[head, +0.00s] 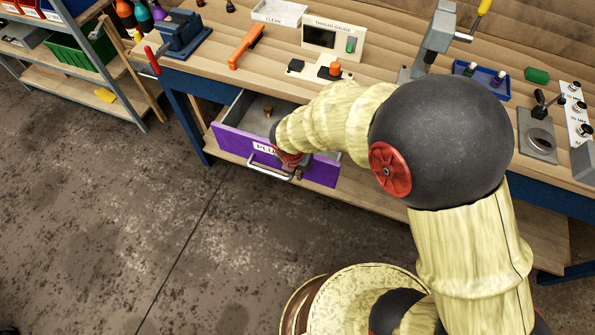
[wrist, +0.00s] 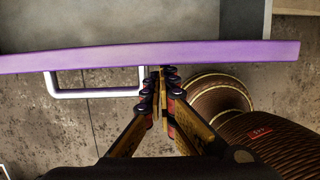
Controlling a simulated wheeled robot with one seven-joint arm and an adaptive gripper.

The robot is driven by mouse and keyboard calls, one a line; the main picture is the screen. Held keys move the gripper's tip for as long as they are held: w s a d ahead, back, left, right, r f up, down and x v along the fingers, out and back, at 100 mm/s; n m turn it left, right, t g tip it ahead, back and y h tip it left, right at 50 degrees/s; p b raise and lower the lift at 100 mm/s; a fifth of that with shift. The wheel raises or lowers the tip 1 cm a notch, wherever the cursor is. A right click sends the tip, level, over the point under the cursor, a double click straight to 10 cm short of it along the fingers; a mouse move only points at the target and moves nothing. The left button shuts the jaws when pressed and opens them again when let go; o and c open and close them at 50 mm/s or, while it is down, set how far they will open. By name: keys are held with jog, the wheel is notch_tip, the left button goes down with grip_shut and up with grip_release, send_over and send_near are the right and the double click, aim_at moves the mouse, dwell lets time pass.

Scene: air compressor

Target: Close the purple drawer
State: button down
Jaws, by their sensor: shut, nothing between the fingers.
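The purple drawer (head: 233,141) stands pulled out from under the workbench, with a label partly hidden by my arm. Its metal handle (head: 262,166) sticks out from the front. In the wrist view the purple front (wrist: 225,52) runs across the picture, with the handle (wrist: 95,93) to the left of my fingers. My gripper (wrist: 162,72) is shut and empty, its tips at the outer face of the front beside the handle's right end. I cannot tell whether they touch it. In the head view my gripper (head: 297,174) is mostly hidden by my arm.
A small brass piece (head: 268,110) is in the drawer. The bench top (head: 222,75) above holds a blue vise (head: 184,35), an orange tool (head: 245,47) and a gauge box (head: 333,40). A shelf with bins (head: 80,52) stands at left. The floor (head: 120,220) before the drawer is clear.

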jog(key=w+d+p, duration=0.2)
jog(key=w+p, duration=0.1)
jog(key=w, duration=0.2)
jog(key=w+d+p, duration=0.2)
jog(key=w+p, duration=0.2)
jog(key=w, duration=0.2)
jog(key=w+d+p, duration=0.3)
jog(key=w+p, duration=0.1)
jog(key=w, duration=0.2)
jog(key=shift+r, duration=0.1)
jog(key=shift+a, duration=0.1)
